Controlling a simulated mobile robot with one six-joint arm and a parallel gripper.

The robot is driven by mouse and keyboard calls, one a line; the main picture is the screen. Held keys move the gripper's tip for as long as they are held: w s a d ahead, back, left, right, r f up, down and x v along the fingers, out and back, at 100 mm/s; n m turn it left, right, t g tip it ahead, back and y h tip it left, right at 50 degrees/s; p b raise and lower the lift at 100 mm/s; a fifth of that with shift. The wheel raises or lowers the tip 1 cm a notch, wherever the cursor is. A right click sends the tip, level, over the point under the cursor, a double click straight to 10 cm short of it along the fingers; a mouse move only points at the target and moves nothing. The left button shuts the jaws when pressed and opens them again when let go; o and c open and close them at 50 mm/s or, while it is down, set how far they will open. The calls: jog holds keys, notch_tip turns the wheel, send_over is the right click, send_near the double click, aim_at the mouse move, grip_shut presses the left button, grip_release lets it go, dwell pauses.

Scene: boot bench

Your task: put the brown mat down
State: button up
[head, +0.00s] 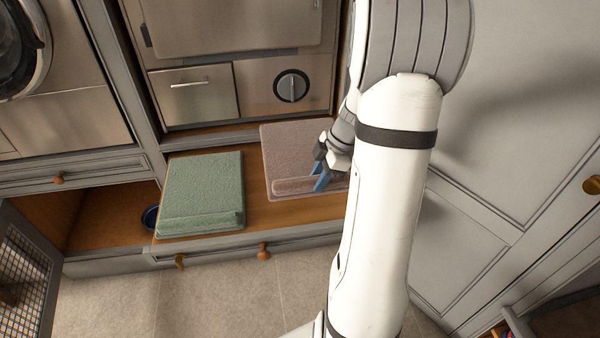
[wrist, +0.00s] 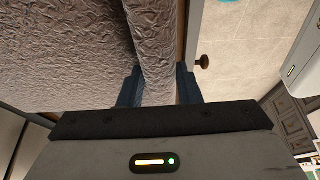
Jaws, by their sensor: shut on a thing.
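The brown mat (head: 290,146) is pinkish-brown with a raised ridge along its front edge. It is flat and level, at or just above the wooden bench top; I cannot tell whether it touches. My gripper (head: 322,181) has blue fingers and is shut on the ridge. In the wrist view the mat (wrist: 60,50) fills the left side, and its ridge runs between the two fingers of my gripper (wrist: 158,86). My arm hides the mat's right side in the head view.
A green mat (head: 202,188) with a similar ridge lies left of the brown mat on the wooden bench top (head: 256,189). A blue bowl (head: 150,217) sits partly hidden to its left. A cabinet panel (head: 485,190) stands close on the right. An appliance (head: 240,85) stands behind.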

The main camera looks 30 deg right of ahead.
notch_tip(320, 180, down, 10)
jog(key=shift+r, duration=0.2)
jog(key=shift+f, duration=0.1)
jog(key=o, duration=1.1)
